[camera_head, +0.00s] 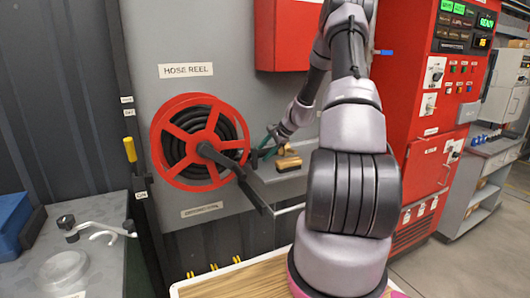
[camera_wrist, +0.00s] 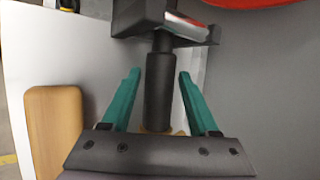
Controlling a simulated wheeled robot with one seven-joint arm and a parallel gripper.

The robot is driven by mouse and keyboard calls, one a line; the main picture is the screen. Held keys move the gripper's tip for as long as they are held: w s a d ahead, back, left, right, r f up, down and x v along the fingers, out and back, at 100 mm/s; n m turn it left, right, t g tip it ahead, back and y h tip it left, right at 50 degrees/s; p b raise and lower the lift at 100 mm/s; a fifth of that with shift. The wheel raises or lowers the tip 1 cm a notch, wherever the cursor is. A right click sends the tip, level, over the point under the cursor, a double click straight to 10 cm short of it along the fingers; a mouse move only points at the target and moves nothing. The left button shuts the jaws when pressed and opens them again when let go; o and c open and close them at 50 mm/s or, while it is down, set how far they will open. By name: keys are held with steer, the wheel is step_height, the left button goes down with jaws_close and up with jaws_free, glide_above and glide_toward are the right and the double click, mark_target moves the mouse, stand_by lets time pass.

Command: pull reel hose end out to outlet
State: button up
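The red hose reel (camera_head: 200,143), wound with black hose, is on the grey wall panel under a HOSE REEL label; its rim edge shows in the wrist view (camera_wrist: 240,3). My gripper (camera_head: 262,153) is just right of the reel. In the wrist view my gripper's green fingers (camera_wrist: 160,80) stand open on either side of a black cylinder (camera_wrist: 159,90), with visible gaps. The cylinder joins a dark block (camera_wrist: 150,18); I cannot tell whether it is the hose end. A brass-coloured bit shows at its near end, partly hidden. I cannot identify the outlet.
A tan block (camera_head: 288,163) sits on the grey shelf right of the reel and shows left of my fingers in the wrist view (camera_wrist: 55,130). A dark bar (camera_head: 252,192) slopes down from the reel. A red control cabinet (camera_head: 425,150) stands at right.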

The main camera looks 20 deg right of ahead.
jaws_close()
stand_by(1.2)
